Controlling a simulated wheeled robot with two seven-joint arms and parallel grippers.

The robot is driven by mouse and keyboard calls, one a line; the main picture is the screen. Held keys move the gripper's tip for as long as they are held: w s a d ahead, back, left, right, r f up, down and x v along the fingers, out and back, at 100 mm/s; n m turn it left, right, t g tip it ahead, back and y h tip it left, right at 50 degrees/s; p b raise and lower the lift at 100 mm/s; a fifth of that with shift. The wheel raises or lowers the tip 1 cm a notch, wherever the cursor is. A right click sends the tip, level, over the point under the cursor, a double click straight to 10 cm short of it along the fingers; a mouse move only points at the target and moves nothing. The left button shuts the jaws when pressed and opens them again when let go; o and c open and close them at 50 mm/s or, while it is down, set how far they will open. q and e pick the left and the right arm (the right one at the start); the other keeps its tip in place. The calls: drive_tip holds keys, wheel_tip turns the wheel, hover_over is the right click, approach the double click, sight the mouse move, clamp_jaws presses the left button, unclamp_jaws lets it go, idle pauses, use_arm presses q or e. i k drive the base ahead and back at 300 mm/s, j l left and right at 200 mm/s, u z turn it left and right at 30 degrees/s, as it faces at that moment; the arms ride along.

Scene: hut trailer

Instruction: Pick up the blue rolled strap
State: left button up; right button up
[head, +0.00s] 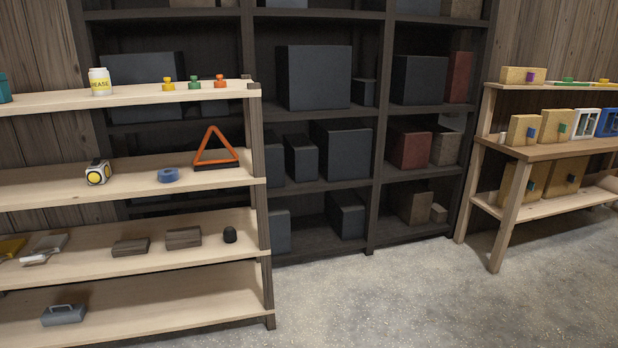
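The blue rolled strap (168,175) is a small blue ring-like roll. It lies on the second board from the top of the light wooden shelf (218,187) on the left. Neither of my grippers shows in the head view.
The board above holds a grease tub (100,82) and small coloured-capped items. Boards below hold brown blocks (183,238) and a grey toolbox (64,315). A dark rack (372,130) stands behind, another shelf (500,215) at right. The concrete floor (380,300) between is clear.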

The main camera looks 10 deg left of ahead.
sight(170, 175)
drive_tip(key=i+u, duration=0.15)
drive_tip(key=i, duration=0.3)
drive_tip(key=i+l+u, duration=0.2)
drive_tip(key=i, duration=0.25)
drive_tip(key=i+l+u, duration=0.15)
drive_tip(key=i, duration=0.35)
drive_tip(key=i+l+u, duration=0.2)
drive_tip(key=i, duration=0.2)
